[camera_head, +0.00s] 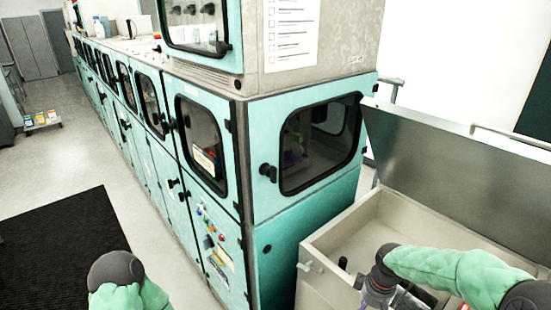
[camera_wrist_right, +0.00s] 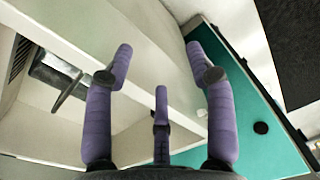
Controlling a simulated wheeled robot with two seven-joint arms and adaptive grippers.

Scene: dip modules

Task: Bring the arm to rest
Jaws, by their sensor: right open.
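My right arm comes in from the right in a green sleeve. Its gripper (camera_wrist_right: 160,68) shows in the right wrist view with three purple fingers spread apart and nothing between them. In the head view the right wrist bends down over the open beige bin (camera_head: 328,238) at the lower right, and the gripper is partly cut off by the lower edge. The bin's pale rim also shows below the fingers in the wrist view (camera_wrist_right: 75,45). My left arm shows only as a green sleeve and dark joint at the bottom left; its gripper is out of view.
A teal cabinet (camera_head: 262,215) with dark windows stands directly left of the bin, and its row runs back leftward. The bin's grey lid (camera_head: 450,165) stands raised behind my right arm. A black mat (camera_head: 65,240) lies on the open floor at left.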

